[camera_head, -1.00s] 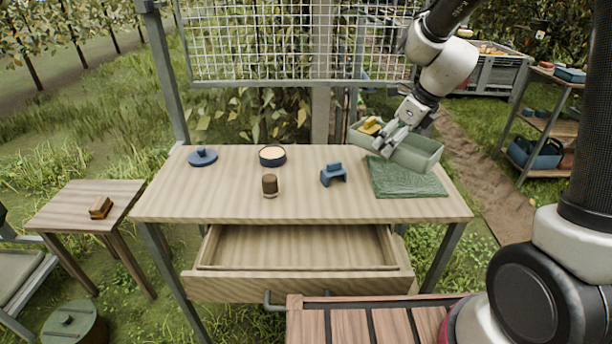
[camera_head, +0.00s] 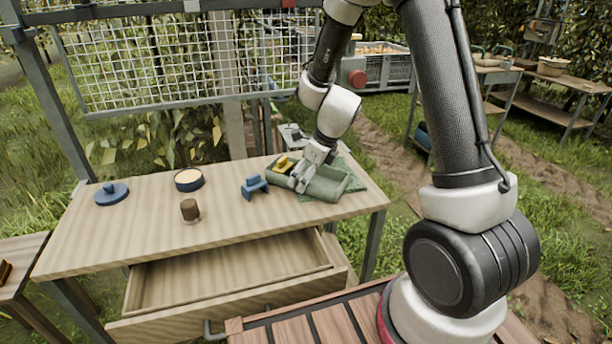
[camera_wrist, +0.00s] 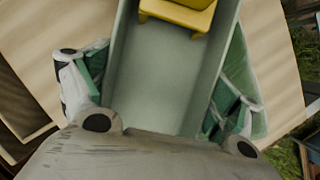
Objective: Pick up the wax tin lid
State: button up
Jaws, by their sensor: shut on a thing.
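The wax tin lid (camera_head: 112,194), a blue disc with a knob, lies at the left of the table. The open wax tin (camera_head: 189,179), dark blue with cream wax, stands right of it. My gripper (camera_head: 300,179) is far from the lid, at the table's right end, shut on a green tray (camera_head: 335,187). In the wrist view its fingers (camera_wrist: 165,88) are on both sides of the tray (camera_wrist: 124,70). A yellow object (camera_wrist: 185,14) sits in the tray. Whether the tray touches the table is unclear.
A blue block-like object (camera_head: 254,187) and a brown-topped jar (camera_head: 190,210) stand mid-table. A green cloth (camera_head: 352,174) is partly hidden by the tray. The drawer (camera_head: 225,283) is open at the front. A wire mesh panel (camera_head: 180,60) stands behind.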

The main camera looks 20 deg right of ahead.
jog(key=shift+s+f, duration=0.1)
jog(key=shift+f, duration=0.35)
jog(key=c, duration=0.5)
jog(key=shift+f, duration=0.2)
jog(key=o, duration=1.4)
jog(key=shift+r, duration=0.15)
